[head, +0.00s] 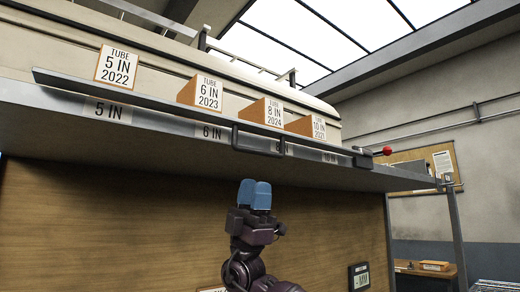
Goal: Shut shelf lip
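The shelf lip (160,104) is a long dark grey bar along the front of the high shelf (150,140), running from upper left to the right. A dark handle (258,140) sits on it right of the middle. A red knob (387,150) is at its right end. Whether the lip is latched cannot be told. My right gripper (255,194) has blue fingertips that point up, side by side with no gap visible between them. It is below the handle, apart from it, and looks shut and empty. My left gripper is not in view.
Orange-sided boxes labelled TUBE, such as the 6 IN one (208,92), stand on the shelf behind the lip. A wooden panel (110,220) is below the shelf, behind my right gripper. A metal post (456,235) stands at the right.

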